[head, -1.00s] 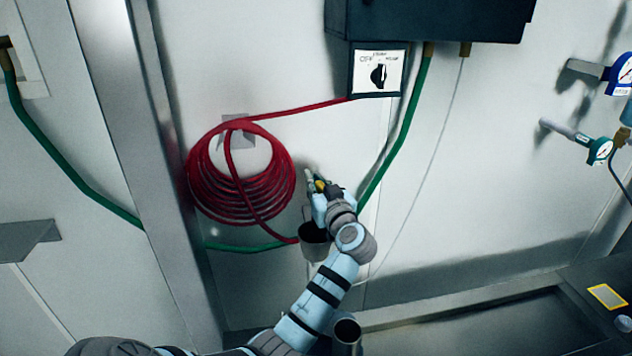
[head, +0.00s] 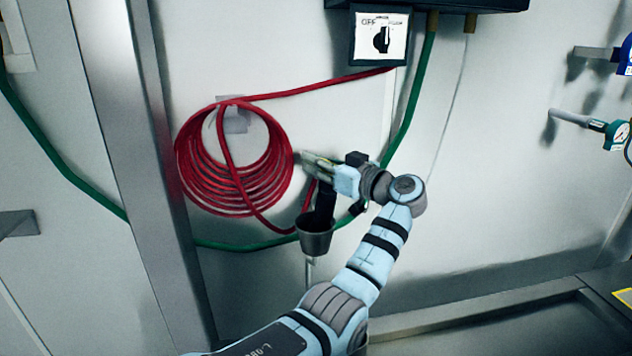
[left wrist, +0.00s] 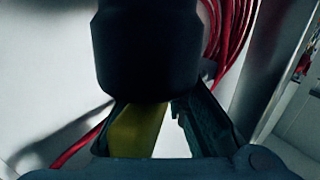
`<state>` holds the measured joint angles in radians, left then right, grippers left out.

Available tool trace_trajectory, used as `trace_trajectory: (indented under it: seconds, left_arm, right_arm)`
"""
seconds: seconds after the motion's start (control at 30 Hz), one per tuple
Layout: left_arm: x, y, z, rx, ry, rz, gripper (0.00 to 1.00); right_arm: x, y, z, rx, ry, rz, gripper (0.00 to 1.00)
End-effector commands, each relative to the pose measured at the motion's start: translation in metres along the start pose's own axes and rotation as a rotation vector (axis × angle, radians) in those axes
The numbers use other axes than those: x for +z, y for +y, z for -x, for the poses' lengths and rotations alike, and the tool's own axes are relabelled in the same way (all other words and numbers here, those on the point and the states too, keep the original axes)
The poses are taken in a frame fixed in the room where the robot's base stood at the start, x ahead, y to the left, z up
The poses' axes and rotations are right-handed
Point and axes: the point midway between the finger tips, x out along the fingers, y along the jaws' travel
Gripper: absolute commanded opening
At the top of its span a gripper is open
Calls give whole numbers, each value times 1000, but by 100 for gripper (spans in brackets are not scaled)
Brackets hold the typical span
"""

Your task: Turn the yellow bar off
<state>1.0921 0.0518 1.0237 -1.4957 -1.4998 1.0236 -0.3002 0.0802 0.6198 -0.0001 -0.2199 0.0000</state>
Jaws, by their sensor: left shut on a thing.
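My left gripper (head: 318,162) reaches toward the wall beside the red hose coil, with its fingers pointing left. In the left wrist view, the yellow bar (left wrist: 137,130) lies between the two dark fingers, and the gripper is shut on it. A large dark rounded part (left wrist: 148,55) covers the upper end of the bar in that view. In the head view the bar is mostly hidden by the fingers, and its exact angle is hard to tell. A dark metal cup (head: 315,238) hangs just below the gripper. My right gripper is not in view.
The red hose coil (head: 205,180) hangs close to the left of the gripper. A switch box (head: 397,52) marked OFF is above right. Green hoses (head: 410,110) run along the wall. A metal ledge (head: 460,318) runs below.

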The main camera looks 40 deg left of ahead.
Motion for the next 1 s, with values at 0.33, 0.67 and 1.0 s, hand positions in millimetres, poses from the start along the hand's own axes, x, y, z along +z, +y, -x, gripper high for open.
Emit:
trace_trajectory:
  seconds: [0.33,0.67,1.0]
  left_arm:
    - [-2,-1,1,-85,3,1,0]
    - [-3,-2,1,-88,4,1,0]
    - [-2,-1,1,-87,3,1,34]
  right_arm:
    - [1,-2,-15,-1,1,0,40]
    - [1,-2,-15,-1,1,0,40]
    - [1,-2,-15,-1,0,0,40]
